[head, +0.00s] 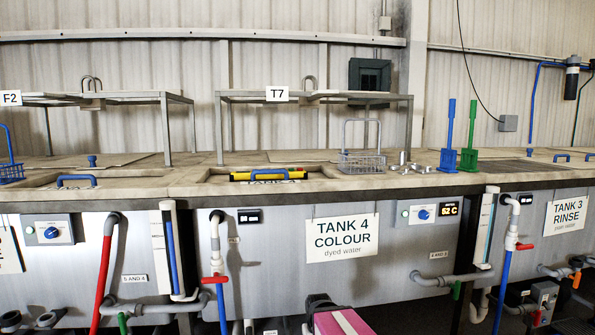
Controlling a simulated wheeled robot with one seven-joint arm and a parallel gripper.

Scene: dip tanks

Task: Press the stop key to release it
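I cannot make out a stop key in the head view. The control panels on the tank fronts are small: one with a blue knob (51,231) is at the left, and another with a blue knob (423,215) is right of the TANK 4 COLOUR sign (342,238). Each has a small greenish spot beside the knob, too small to identify. Small dark display units (250,217) are also on the fronts, their keys unreadable. My gripper is not in view.
A wire basket (362,162) stands on the worktop near small metal pieces (411,165). Blue (448,145) and green (469,148) paddles stand to the right. Pipes with a red valve handle (214,280) project from the fronts.

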